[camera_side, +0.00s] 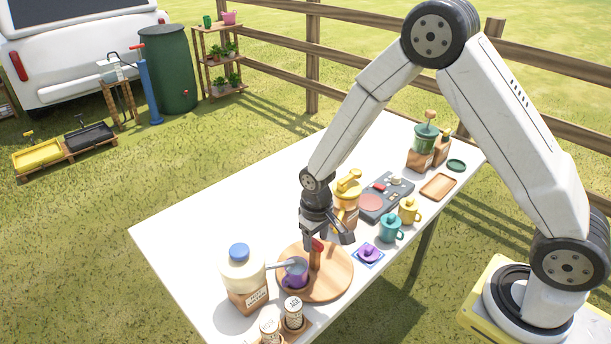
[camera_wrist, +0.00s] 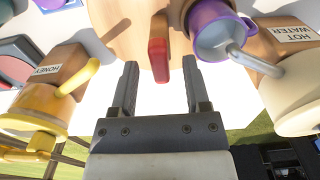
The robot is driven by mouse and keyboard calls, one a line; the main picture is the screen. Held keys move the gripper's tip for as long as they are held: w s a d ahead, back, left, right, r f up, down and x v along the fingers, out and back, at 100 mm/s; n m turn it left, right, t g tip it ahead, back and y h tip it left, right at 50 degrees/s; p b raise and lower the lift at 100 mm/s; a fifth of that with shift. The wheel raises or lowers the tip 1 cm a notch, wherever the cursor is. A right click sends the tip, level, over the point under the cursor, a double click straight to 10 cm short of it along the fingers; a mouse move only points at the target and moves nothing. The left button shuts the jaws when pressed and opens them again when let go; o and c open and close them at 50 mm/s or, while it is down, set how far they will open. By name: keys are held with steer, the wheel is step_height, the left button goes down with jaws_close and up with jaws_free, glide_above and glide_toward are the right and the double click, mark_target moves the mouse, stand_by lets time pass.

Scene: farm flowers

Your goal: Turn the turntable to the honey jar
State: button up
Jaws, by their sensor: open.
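The turntable (camera_side: 335,284) is a round wooden disc on the table with a wooden post and a red-tipped handle (camera_side: 317,244). A purple mug (camera_side: 294,273) stands on its left part, under the hot water jug's spout. My gripper (camera_side: 328,238) is open above the turntable, by the handle. In the wrist view, the red handle (camera_wrist: 158,60) shows between the fingertips (camera_wrist: 160,75), with gaps on both sides; its depth is hard to tell. The honey jar (camera_side: 347,200), with a yellow top, stands behind my gripper; its HONEY label (camera_wrist: 50,70) shows in the wrist view.
The hot water jug (camera_side: 244,278) with a blue cap stands left of the turntable. Shakers (camera_side: 292,313) stand in front. A purple item on a blue coaster (camera_side: 368,254), teal mug (camera_side: 389,229) and yellow mug (camera_side: 409,211) are to the right. The table's back left is clear.

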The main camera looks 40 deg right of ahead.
steer(key=shift+f, duration=0.25)
jaws_close()
stand_by(1.4)
